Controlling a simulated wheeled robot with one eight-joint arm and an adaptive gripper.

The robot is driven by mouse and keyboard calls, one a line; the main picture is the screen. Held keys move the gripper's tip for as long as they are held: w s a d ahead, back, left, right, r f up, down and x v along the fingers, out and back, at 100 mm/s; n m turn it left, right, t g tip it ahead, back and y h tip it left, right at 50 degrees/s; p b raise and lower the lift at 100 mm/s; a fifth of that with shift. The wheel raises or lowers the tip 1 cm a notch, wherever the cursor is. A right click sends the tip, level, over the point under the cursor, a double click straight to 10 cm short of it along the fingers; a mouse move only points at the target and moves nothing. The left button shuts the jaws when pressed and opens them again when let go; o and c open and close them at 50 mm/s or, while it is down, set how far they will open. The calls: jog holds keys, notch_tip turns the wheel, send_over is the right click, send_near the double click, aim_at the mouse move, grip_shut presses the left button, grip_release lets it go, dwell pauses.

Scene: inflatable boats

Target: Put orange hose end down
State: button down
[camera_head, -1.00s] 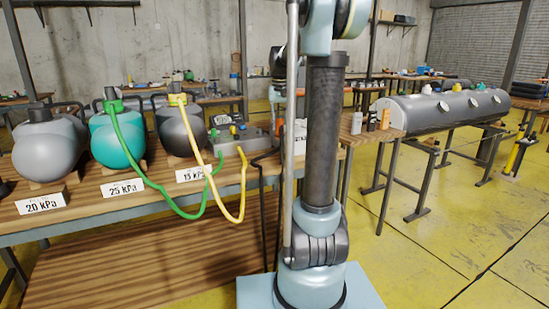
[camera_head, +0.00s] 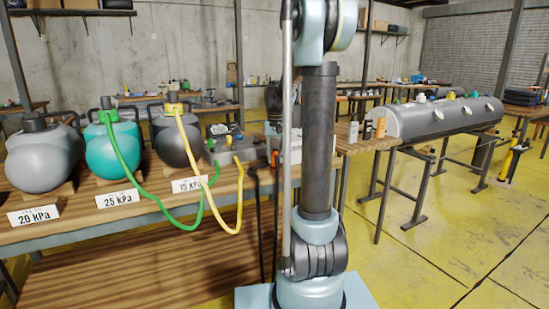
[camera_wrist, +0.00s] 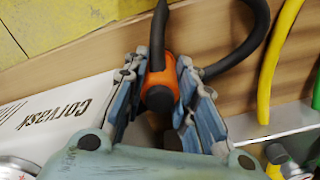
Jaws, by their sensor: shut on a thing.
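The orange hose end (camera_wrist: 158,72) is in the wrist view, on a thick black hose (camera_wrist: 235,50) that loops up and right. My gripper (camera_wrist: 165,75) is shut around the orange hose end, with a finger on each side. Beneath it are a brown wooden board and a white box (camera_wrist: 55,118) lettered "Corvask"; I cannot tell whether the hose end touches either. Part of the black hose (camera_head: 257,190) hangs at the table's front edge there.
Grey, teal and dark pressure vessels stand on the wooden table (camera_head: 75,218) at left. A green hose (camera_head: 150,195) and a yellow hose (camera_head: 238,205) droop over its front edge. Small bottles (camera_head: 367,130) stand right of my column. The yellow floor (camera_head: 430,265) at right is open.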

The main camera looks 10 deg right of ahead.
jog(key=c, duration=1.3)
grip_release()
notch_tip(320, 180, up, 12)
jog(key=shift+s, duration=0.1)
jog(key=s+f+n+t, duration=0.1)
jog(key=s+f, duration=0.3)
jog(key=s, duration=0.6)
jog(key=s+f, duration=0.4)
jog(key=s, duration=0.6)
jog(key=s+f+n+t, duration=0.1)
jog(key=s+f, duration=1.3)
jog(key=shift+s+n, duration=0.3)
jog(key=shift+s, duration=0.1)
